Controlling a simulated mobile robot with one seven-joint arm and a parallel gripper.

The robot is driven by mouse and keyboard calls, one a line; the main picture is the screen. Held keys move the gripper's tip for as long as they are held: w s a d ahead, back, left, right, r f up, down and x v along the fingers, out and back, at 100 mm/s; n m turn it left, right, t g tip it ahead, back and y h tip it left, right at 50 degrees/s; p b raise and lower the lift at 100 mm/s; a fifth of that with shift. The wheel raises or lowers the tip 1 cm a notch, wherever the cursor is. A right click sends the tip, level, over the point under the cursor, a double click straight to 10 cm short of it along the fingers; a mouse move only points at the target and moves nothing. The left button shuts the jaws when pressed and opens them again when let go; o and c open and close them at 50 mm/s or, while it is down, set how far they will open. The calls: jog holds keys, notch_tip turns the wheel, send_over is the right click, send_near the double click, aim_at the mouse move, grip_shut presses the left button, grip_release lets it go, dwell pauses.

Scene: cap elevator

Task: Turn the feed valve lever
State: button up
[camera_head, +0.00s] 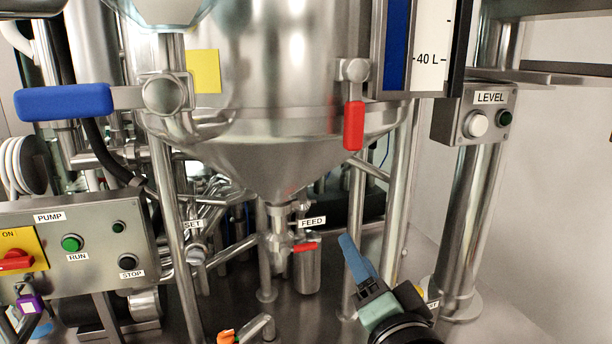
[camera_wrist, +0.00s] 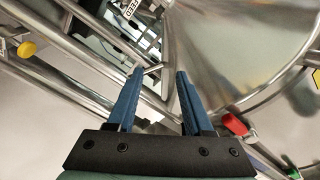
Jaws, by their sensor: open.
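The feed valve lever (camera_head: 305,247) is a small red handle on the valve below the cone of the steel tank, just under the FEED label (camera_head: 312,222) in the head view. It lies nearly level, pointing right. My gripper (camera_head: 347,241) is to the right of the lever and apart from it, with blue fingers pointing up and left. In the wrist view my gripper (camera_wrist: 160,72) is open, with nothing clearly held between the fingers. The FEED label (camera_wrist: 131,9) shows upside down at the top there; I cannot make out the feed lever in that view.
The steel tank (camera_head: 272,165) hangs above on steel legs. A larger red handle (camera_head: 353,125) is on its right side and a blue handle (camera_head: 65,102) at left. The pump panel (camera_head: 75,245) stands left, the level box (camera_head: 474,114) right. Pipes crowd the valve's left.

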jog(key=s+a+r+n+t+h, duration=0.1)
jog(key=s+a+r+n+t, duration=0.1)
jog(key=s+r, duration=0.3)
jog(key=s+a+r+n+t+h, duration=0.1)
jog(key=s+r+n+t, duration=0.3)
jog(key=r, duration=1)
jog(key=s+a+r+n+t, duration=0.3)
jog(key=s+r, duration=0.3)
jog(key=r, duration=0.3)
jog(key=shift+s+a+r+t+h, duration=0.15)
jog(key=shift+s+a+t+h, duration=0.15)
jog(key=shift+a+h, duration=0.15)
